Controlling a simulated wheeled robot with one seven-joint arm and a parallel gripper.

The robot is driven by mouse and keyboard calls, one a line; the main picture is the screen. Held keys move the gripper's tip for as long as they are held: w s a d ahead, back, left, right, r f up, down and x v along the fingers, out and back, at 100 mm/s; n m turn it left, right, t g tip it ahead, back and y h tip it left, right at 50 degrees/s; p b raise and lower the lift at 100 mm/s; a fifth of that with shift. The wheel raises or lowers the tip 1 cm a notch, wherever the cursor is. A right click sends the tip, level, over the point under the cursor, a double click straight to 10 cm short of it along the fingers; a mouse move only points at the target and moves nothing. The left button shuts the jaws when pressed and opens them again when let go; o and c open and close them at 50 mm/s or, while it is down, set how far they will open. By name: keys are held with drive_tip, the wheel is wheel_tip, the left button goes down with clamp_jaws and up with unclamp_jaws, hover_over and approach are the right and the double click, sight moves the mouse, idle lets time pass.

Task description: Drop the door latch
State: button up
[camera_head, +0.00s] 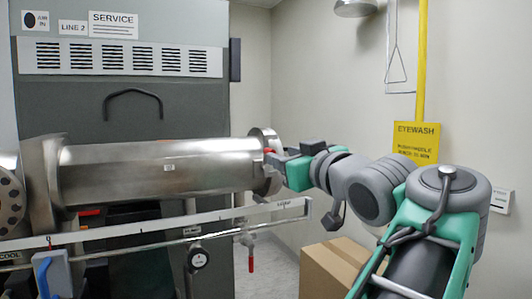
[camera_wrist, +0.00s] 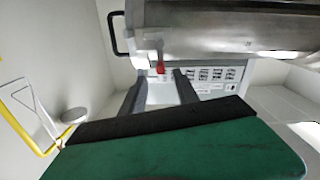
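A steel cylindrical chamber (camera_head: 160,168) lies across the head view, with a flanged round end (camera_head: 266,136) at its right. A small red-tipped latch part (camera_head: 268,151) shows at that end, right by my gripper (camera_head: 274,162). In the wrist view the red part (camera_wrist: 160,67) hangs beneath the chamber's edge, beside a pale block. My gripper (camera_wrist: 162,82) has its two dark fingers spread, with the red part ahead of the gap between them. I cannot tell whether a finger touches it. The rest of the latch is hidden by my gripper.
A white rail (camera_head: 160,226) runs below the chamber. A red-handled valve (camera_head: 251,264) hangs under it, with a gauge (camera_head: 198,257) nearby. A cardboard box (camera_head: 332,268) stands on the floor. A yellow eyewash pipe (camera_head: 422,60) runs down the right wall.

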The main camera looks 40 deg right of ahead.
drive_tip(key=p+x, duration=0.1)
drive_tip(key=x, duration=0.5)
drive_tip(key=shift+a, duration=0.15)
drive_tip(key=shift+w+d+f, duration=0.1)
drive_tip(key=shift+w+d, duration=0.1)
drive_tip(key=shift+w, duration=0.2)
clamp_jaws()
idle(0.8)
